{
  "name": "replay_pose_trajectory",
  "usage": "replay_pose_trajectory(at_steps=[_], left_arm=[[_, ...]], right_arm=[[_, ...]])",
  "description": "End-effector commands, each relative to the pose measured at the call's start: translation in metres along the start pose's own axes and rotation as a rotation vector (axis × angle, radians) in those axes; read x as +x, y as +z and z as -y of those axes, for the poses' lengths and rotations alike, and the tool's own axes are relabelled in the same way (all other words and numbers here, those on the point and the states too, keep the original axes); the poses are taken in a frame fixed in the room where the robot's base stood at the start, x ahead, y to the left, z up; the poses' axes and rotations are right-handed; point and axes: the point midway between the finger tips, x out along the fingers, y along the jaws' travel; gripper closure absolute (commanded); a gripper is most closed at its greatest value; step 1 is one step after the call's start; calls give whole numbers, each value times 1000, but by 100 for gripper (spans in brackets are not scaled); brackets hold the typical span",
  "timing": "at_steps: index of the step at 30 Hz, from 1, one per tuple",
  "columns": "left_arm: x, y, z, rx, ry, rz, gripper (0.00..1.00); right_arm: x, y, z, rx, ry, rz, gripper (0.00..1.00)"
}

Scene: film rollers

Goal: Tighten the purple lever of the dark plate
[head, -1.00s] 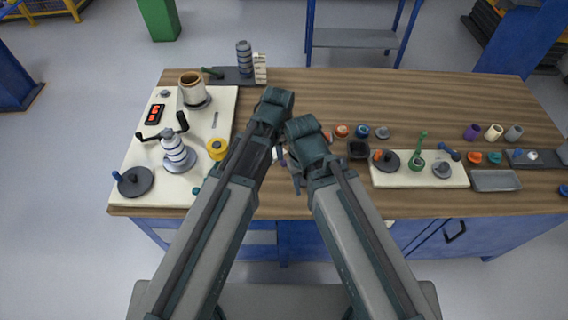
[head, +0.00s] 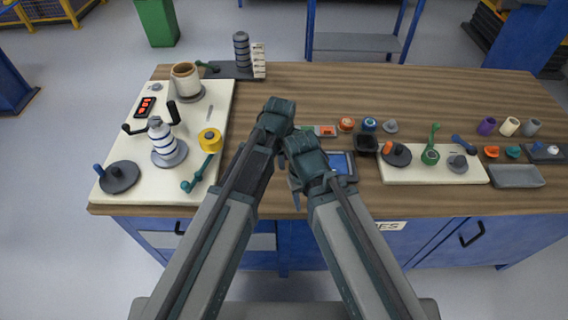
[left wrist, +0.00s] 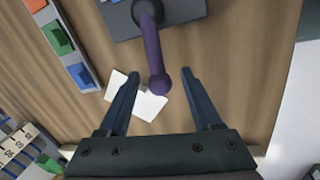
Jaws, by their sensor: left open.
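In the left wrist view the purple lever (left wrist: 153,48) rises from a dark plate (left wrist: 188,9) at the top edge and reaches down the picture. Its rounded end lies between the fingertips of my left gripper (left wrist: 160,78), which is open. I cannot tell the height gap between fingers and lever. Most of the plate is cut off by the picture's edge. In the head view my arms hide the plate and the lever. My right gripper (head: 297,190) shows only in part below its wrist, and its jaws are unclear.
A white card (left wrist: 143,100) lies under the lever's end. A grey strip with coloured blocks (left wrist: 80,72) lies to its left. In the head view a white board (head: 133,178) with spools stands left, a smaller white board (head: 400,177) right.

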Motion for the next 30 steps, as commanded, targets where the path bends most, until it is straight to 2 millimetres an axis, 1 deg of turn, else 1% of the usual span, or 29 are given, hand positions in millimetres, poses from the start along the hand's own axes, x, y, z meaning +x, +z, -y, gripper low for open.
replay_pose_trajectory(at_steps=[1,3,11,12,14,18,20,21,23,30], left_arm=[[8,0,0,0,0,0,34],[10,0,0,0,0,0,34],[9,0,0,0,0,0,34],[9,0,0,0,0,0,36],[9,0,0,0,0,0,47],[9,0,0,0,0,0,72],[9,0,0,0,0,0,83],[9,0,0,0,0,0,90],[9,0,0,0,0,0,100],[9,0,0,0,0,0,100]], right_arm=[[8,0,1,0,0,0,50],[10,-1,1,0,0,0,50],[9,0,1,0,0,0,50],[9,0,1,0,0,0,50],[9,0,1,0,0,0,50],[9,0,1,0,0,0,50],[9,0,1,0,0,0,50],[9,0,1,0,0,0,50],[9,0,1,0,0,0,50],[9,0,1,0,0,0,50]])
